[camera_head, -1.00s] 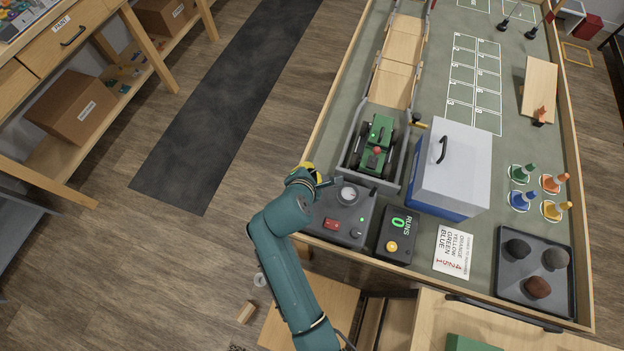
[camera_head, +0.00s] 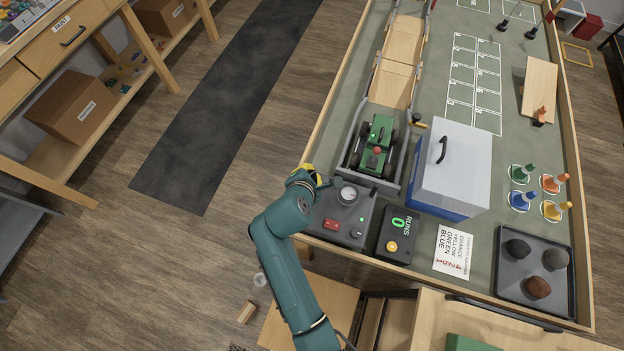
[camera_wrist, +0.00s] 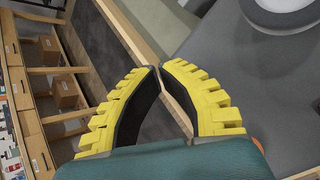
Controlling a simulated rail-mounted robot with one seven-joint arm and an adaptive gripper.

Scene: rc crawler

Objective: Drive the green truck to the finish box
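The green truck (camera_head: 374,144) has black wheels and a red knob or light on top. A grey control box (camera_head: 338,222) with a round pale dial (camera_head: 347,194), a red switch and a green light is just below the bay. My gripper (camera_head: 320,178) is at the box's upper left, close to the dial. In the wrist view, its yellow-backed fingers (camera_wrist: 159,68) nearly meet at the tips, with nothing seen between them. I cannot identify the finish box.
A grey-lidded blue box (camera_head: 450,170) stands right of the truck. A black RUNS counter (camera_head: 396,234) reads 0. A number card (camera_head: 454,252), a tray (camera_head: 509,296) with dark lumps and several coloured pawns are further right. The table's left edge runs beside my gripper.

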